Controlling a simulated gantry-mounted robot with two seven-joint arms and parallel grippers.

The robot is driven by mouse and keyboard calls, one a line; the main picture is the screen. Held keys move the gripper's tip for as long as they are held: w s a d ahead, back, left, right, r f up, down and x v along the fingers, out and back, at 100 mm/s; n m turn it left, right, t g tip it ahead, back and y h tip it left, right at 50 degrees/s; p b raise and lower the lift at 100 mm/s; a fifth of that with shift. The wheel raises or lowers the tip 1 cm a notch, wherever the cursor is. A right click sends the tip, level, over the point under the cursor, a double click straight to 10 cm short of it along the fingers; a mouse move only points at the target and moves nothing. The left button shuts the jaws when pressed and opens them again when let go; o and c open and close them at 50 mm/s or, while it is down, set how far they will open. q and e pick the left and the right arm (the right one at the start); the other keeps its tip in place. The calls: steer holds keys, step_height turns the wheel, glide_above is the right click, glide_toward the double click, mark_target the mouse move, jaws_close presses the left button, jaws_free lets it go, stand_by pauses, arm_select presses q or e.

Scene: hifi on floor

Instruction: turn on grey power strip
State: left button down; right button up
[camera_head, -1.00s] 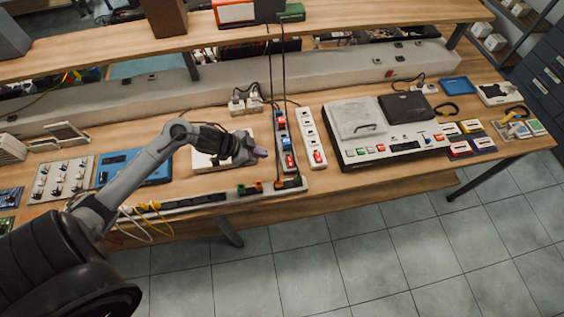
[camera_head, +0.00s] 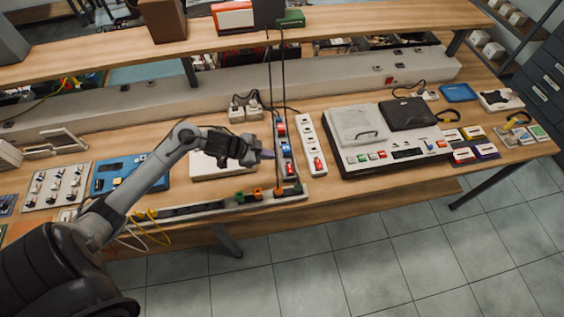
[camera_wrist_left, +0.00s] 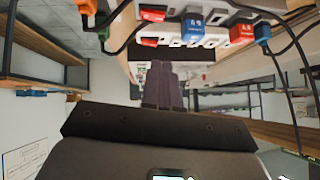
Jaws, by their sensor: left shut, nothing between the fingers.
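The grey power strip (camera_head: 284,150) lies lengthwise on the workbench, with red and blue plugs in it. A strip with plugs labelled in red and blue also crosses the top of the left wrist view (camera_wrist_left: 205,38). My left gripper (camera_head: 267,154) is shut and empty, its purple-grey fingers pointing right, close to the left side of the grey strip. I cannot tell whether they touch it. The shut fingers show in the left wrist view (camera_wrist_left: 162,83). The grey strip's switch is not clearly made out. My right gripper is not in view.
A white power strip (camera_head: 311,146) with a red part lies just right of the grey one. Two dark cables hang down over the grey strip. A large white device (camera_head: 383,160) with buttons stands further right. A socket rail (camera_head: 195,210) runs along the front edge.

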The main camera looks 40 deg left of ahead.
arm_select(q)
steer(key=b, duration=0.1)
glide_above(290, 164)
steer(key=s, duration=0.3)
steer(key=f, duration=0.5)
steer(key=shift+a+f, duration=0.25)
steer(key=shift+a, duration=0.05)
steer(key=shift+a+f, duration=0.2)
steer(key=shift+f, duration=0.9)
steer(key=shift+w+a+f, duration=0.15)
steer(key=shift+f, duration=0.6)
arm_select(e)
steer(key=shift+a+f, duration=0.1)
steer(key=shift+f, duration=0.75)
arm_select(q)
steer(key=shift+a, duration=0.15)
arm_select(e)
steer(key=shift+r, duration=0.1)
